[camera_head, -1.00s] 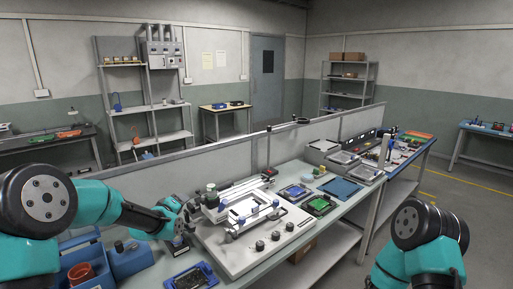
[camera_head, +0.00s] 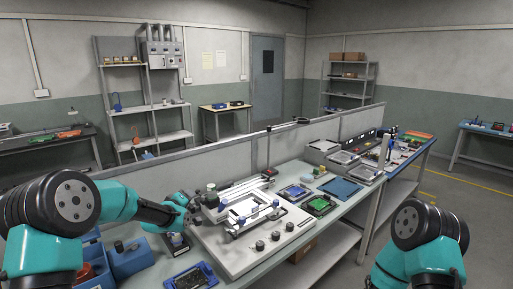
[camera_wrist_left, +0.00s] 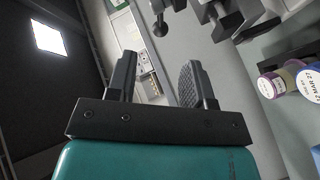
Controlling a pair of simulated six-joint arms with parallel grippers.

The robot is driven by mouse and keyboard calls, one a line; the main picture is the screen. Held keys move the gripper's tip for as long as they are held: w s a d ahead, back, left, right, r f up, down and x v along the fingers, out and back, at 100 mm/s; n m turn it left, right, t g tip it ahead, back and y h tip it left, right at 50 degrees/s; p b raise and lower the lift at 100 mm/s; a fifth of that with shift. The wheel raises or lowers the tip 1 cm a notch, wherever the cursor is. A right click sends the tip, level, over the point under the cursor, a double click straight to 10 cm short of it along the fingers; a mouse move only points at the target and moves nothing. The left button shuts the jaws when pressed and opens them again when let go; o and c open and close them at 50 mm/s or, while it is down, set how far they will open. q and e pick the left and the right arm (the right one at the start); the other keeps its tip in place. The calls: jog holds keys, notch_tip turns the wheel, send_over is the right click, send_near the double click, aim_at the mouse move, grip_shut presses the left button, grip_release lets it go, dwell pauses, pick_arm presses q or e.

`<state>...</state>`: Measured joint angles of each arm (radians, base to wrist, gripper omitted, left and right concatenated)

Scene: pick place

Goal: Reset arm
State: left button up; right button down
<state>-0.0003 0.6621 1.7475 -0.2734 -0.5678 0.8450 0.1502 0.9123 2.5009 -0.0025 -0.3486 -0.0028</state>
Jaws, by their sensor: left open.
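My left arm (camera_head: 73,200) comes in from the left with a teal forearm. Its gripper (camera_head: 190,203) is beside the left end of the white fixture (camera_head: 240,255) on the workbench. In the left wrist view its two dark fingers (camera_wrist_left: 160,78) stand apart with nothing between them. My right arm (camera_head: 430,225) shows at the bottom right; its gripper is outside the picture.
Blue bins (camera_head: 130,262) and a blue tray with a dark board (camera_head: 190,280) lie near the left gripper. A green board (camera_head: 320,205) and a blue mat (camera_head: 341,187) lie further right. A low grey partition (camera_head: 150,178) runs behind the bench.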

aim_at(197, 191)
pick_arm(q)
jog(key=x, duration=0.9)
jog(key=shift+w+f, duration=0.15)
jog(key=shift+a+n+y, duration=0.1)
jog(key=shift+n+y, duration=0.2)
jog(key=shift+y, duration=0.1)
jog(key=shift+s+a+n+y, duration=0.15)
jog(key=shift+s+n+y, duration=0.1)
jog(key=shift+n+y, duration=0.35)
jog(key=shift+s+a+n+y, duration=0.1)
jog(key=shift+s+n+y, duration=0.25)
jog(key=shift+y, duration=0.45)
jog(key=shift+w+d+m+h, duration=0.15)
jog(key=shift+w+m+h, duration=0.1)
jog(key=shift+m+h, duration=0.4)
jog(key=shift+w+d+m+h, duration=0.2)
jog(key=shift+m+h, duration=0.2)
jog(key=shift+h, duration=0.45)
jog(key=shift+a, duration=0.1)
jog(key=shift+s+a+n+y, duration=0.15)
jog(key=shift+n+y, duration=0.4)
jog(key=shift+y, duration=0.2)
jog(key=shift+s+a+n+y, duration=0.1)
jog(key=shift+s+n+y, duration=0.05)
jog(key=shift+n+y, duration=0.5)
